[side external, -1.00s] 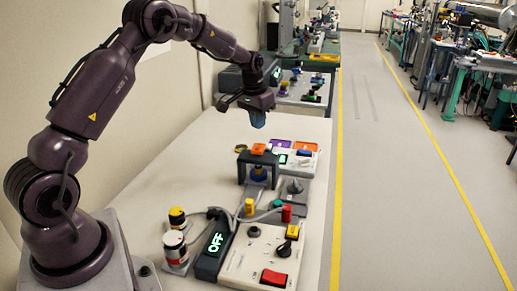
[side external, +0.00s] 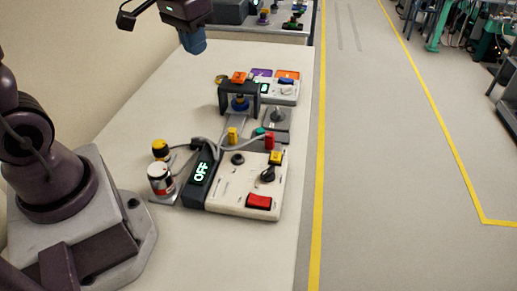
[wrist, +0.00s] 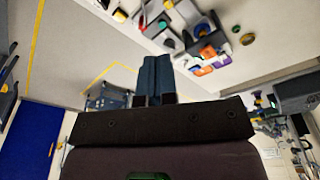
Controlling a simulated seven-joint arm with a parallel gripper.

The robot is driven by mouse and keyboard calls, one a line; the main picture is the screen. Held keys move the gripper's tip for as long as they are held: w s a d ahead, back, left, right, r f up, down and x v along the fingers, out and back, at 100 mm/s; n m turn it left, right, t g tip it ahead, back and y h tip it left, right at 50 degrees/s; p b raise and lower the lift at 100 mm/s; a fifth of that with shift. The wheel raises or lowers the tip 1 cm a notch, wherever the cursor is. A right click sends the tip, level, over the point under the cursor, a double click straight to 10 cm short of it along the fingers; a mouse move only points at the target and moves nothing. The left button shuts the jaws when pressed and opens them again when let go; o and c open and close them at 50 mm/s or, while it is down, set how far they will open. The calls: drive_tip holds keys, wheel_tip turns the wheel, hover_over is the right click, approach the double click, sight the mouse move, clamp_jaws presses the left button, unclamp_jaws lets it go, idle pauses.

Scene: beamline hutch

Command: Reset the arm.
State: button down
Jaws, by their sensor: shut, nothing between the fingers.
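My gripper (side external: 194,42) hangs above the far left part of the white table (side external: 142,128), with its blue fingers pointing down. The fingers are together with nothing between them, and they touch nothing. In the wrist view my gripper (wrist: 157,66) shows as two blue fingers side by side at the middle, closed. The upper part of my arm is cut off by the top of the side view.
On the table stand a control panel (side external: 230,192) with a red switch, a black box reading OFF (side external: 201,173), a red-and-white can (side external: 160,180), a dark arch (side external: 239,86) and a farther panel (side external: 288,97). The table's left part is clear.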

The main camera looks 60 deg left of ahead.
drive_tip(key=s+d+r+m+t, duration=0.1)
drive_tip(key=s+d+r+t, duration=0.1)
drive_tip(key=s, duration=0.3)
drive_tip(key=s+d+r+m+t, duration=0.1)
drive_tip(key=s+d+r, duration=0.2)
drive_tip(key=s+d, duration=0.2)
drive_tip(key=shift+s+t, duration=0.4)
drive_tip(key=shift+s, duration=0.05)
drive_tip(key=c, duration=1.8)
unclamp_jaws()
drive_tip(key=shift+c, duration=0.2)
